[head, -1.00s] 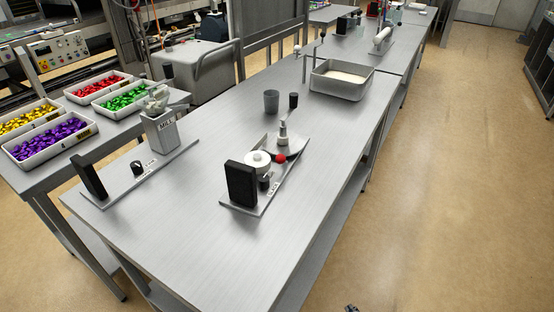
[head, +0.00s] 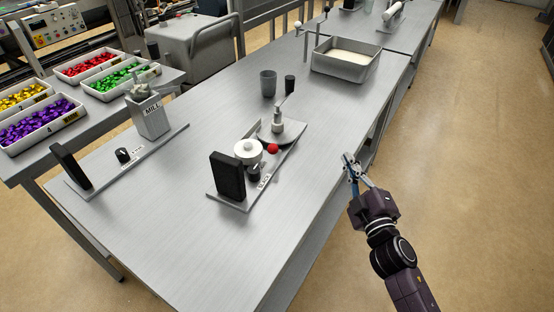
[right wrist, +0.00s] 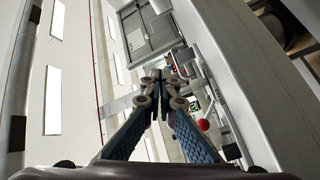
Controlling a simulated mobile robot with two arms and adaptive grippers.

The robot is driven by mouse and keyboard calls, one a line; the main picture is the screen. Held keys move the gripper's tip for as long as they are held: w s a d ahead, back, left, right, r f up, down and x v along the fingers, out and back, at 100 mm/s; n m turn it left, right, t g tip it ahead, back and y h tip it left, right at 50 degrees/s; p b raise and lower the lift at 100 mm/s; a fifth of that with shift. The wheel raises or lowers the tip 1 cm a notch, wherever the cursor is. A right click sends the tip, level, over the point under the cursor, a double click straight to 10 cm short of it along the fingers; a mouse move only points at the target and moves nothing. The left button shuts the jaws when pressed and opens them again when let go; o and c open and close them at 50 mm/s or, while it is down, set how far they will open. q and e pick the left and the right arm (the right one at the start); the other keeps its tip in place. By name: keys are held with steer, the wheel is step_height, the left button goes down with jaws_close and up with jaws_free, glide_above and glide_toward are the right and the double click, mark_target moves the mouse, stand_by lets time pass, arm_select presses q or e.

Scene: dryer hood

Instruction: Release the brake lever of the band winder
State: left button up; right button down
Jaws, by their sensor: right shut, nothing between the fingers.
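The device that looks like the band winder stands on a grey base plate (head: 222,200) in the middle of the table in the head view. It carries a white spool (head: 247,150), a black upright block (head: 228,176) and a red ball knob (head: 273,149), which looks like the end of the brake lever; the lever's arm is hard to make out. The red knob also shows in the right wrist view (right wrist: 203,124). My right gripper (head: 348,160) is shut and empty, out past the table's right edge, apart from the winder. Its fingers meet in the right wrist view (right wrist: 161,80). My left gripper is not in view.
A metal mill (head: 149,112) stands at the left of the table (head: 190,240). A dark cup (head: 268,84) and a metal pan (head: 346,66) stand behind the winder. Candy trays (head: 38,125) are on the left side table. The table surface between the winder and the right edge is clear.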

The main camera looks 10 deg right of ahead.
steer(key=w+a+r+n+y, duration=0.25)
steer(key=a+n+y, duration=0.25)
steer(key=n+y, duration=0.35)
steer(key=n+g+y, duration=0.5)
steer(key=n, duration=0.4)
glide_toward(276, 150)
steer(key=shift+s+d+r, duration=0.1)
steer(key=shift+s+d, duration=0.1)
steer(key=shift+s, duration=0.3)
steer(key=shift+s+d+r, duration=0.1)
steer(key=shift+s+d, duration=0.1)
steer(key=shift+s, duration=0.3)
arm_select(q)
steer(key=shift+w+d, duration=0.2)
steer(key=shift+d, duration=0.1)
arm_select(e)
steer(key=shift+s+a+f+n+g+y, duration=0.3)
steer(key=shift+f+n+g, duration=0.2)
steer(key=shift+g, duration=0.2)
steer(key=shift+w, duration=0.1)
